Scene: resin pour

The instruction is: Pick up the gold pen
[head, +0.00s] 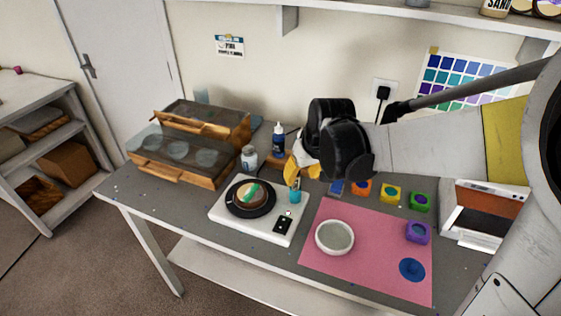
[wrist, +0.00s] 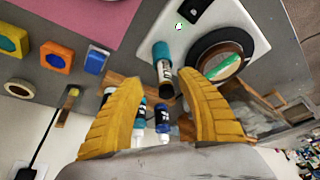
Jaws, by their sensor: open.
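No pen with a clear gold colour can be made out. My gripper (head: 293,177) is open above the back edge of the white scale, its yellow fingers pointing down. In the wrist view, a short cylinder with a teal end and a dark end (wrist: 162,66) stands just beyond and between the open fingertips of my gripper (wrist: 162,82). It does not appear to be held. The same teal cylinder (head: 295,197) shows below the fingers in the head view. I cannot tell whether it is the gold pen. My arm hides part of the table behind it.
The white scale (head: 270,230) carries a black disc with a round, green-streaked piece. Wooden boxes (head: 175,165) stand left, with bottles (head: 279,140) behind. A pink mat (head: 375,262) holds a white bowl (head: 335,237). Coloured square pots (head: 391,194) line its back.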

